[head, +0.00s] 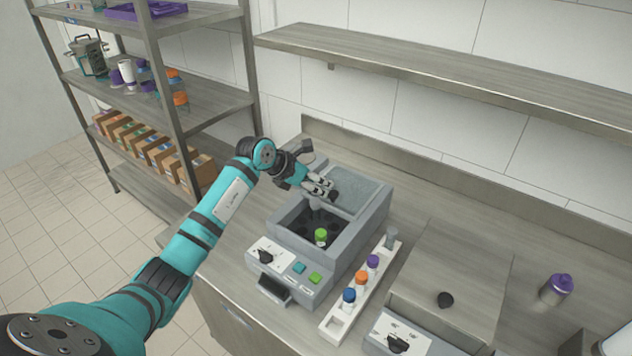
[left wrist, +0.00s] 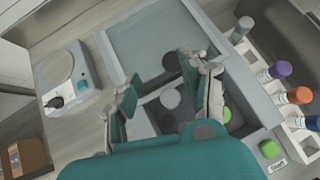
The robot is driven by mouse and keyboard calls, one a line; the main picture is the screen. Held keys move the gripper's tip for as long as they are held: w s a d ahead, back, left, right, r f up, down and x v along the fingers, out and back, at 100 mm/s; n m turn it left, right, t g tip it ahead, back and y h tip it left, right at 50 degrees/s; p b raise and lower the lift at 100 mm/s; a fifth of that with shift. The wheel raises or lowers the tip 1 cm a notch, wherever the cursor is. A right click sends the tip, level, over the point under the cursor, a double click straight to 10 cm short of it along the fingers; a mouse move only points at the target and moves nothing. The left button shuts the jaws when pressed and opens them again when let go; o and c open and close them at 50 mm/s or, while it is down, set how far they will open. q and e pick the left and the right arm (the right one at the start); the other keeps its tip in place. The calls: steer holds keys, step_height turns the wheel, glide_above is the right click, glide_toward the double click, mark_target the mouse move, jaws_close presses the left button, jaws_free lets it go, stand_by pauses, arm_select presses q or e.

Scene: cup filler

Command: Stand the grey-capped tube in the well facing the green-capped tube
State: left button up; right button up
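The grey-capped tube (head: 391,238) stands upright at the far end of the white rack (head: 336,324); it also shows in the left wrist view (left wrist: 241,30). The green-capped tube (head: 320,237) stands in a well inside the open chamber of the grey machine (head: 283,240). A light grey round-topped post (head: 314,205) rises in the chamber, with dark wells around it. My left gripper (head: 324,190) is over the chamber's back edge, by the dark knob of the pushed-back lid (head: 358,190). Its fingers are spread and hold nothing, also in the left wrist view (left wrist: 168,85).
Purple (head: 373,262), orange (head: 361,278) and blue (head: 349,296) capped tubes share the rack. A second machine with a closed lid (head: 455,270) stands right of it. A purple-topped bottle (head: 556,288) is farther right. A wall shelf (head: 450,70) hangs behind.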

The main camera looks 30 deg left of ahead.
arm_select(q)
steer(key=shift+r+p, duration=0.3)
steer(key=shift+r, duration=0.05)
steer(key=shift+r+p, duration=0.5)
steer(key=shift+s+a+r+b, duration=0.2)
steer(key=shift+s+a+b, duration=0.25)
steer(key=shift+b, duration=0.2)
steer(key=b+v, duration=0.2)
steer(key=v, duration=0.8)
steer(key=shift+s+r+b, duration=0.2)
steer(key=shift+b, duration=0.15)
